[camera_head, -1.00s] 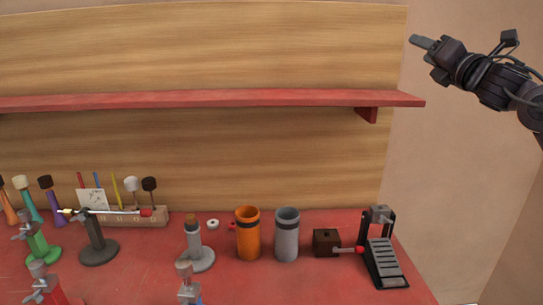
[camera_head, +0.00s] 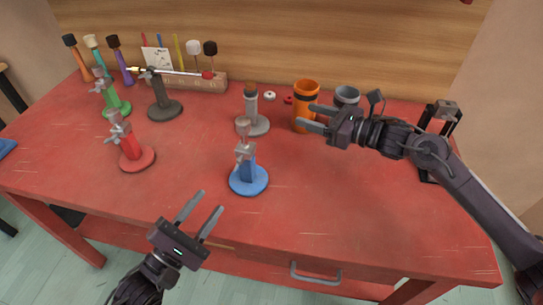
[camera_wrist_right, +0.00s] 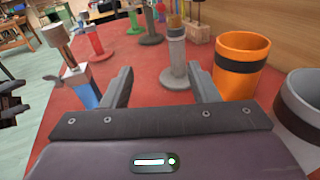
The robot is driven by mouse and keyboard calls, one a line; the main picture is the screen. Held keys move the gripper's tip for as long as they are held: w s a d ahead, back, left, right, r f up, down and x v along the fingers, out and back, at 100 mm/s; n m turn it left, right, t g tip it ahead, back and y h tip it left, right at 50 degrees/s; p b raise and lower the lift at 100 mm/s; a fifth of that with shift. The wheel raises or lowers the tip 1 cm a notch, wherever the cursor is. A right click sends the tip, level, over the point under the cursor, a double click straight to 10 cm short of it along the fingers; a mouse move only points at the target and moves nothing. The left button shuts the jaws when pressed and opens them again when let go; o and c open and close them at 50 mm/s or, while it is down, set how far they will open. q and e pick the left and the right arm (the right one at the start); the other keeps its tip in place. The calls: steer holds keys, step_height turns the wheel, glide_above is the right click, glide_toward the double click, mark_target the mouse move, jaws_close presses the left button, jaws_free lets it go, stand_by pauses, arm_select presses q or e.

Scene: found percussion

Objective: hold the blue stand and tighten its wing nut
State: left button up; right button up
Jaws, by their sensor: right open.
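The blue stand (camera_head: 248,181) stands upright near the front middle of the red table, with a grey clamp and its wing nut (camera_head: 243,153) on top. In the right wrist view the blue stand (camera_wrist_right: 86,93) is at the left, beyond one finger, its base mostly hidden. My left gripper (camera_head: 209,202) is open and empty, in front of the table's front edge, left of and nearer than the blue stand. My right gripper (camera_head: 309,117) is open and empty, above the table to the right of the blue stand, partly covering the orange cup.
A grey stand (camera_head: 253,124) is just behind the blue one; a red stand (camera_head: 136,158) is to its left. The orange cup (camera_head: 306,91) and grey cup (camera_head: 347,95) are behind my right gripper. The table (camera_head: 330,200) is clear right of the blue stand.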

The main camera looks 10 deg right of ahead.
mark_target(253, 162)
steer(key=s+a+f+n+g+y, duration=0.1)
steer(key=s+a+f, duration=0.1)
steer(key=a, duration=0.1)
steer(key=s+a+f+n+g+y, duration=0.1)
steer(key=s+a+f, duration=0.1)
steer(key=s+a, duration=0.1)
steer(key=s+a+f+n+g, duration=0.1)
steer(key=s+a+f, duration=0.2)
steer(key=a, duration=0.1)
steer(key=shift+a+y, duration=0.4)
steer(key=shift+a+n+g, duration=0.3)
steer(key=shift+a, duration=0.05)
steer(key=x, duration=0.7)
steer(key=shift+w+a, duration=0.1)
steer(key=shift+a, duration=0.05)
steer(key=shift+c, duration=0.3)
jaws_close()
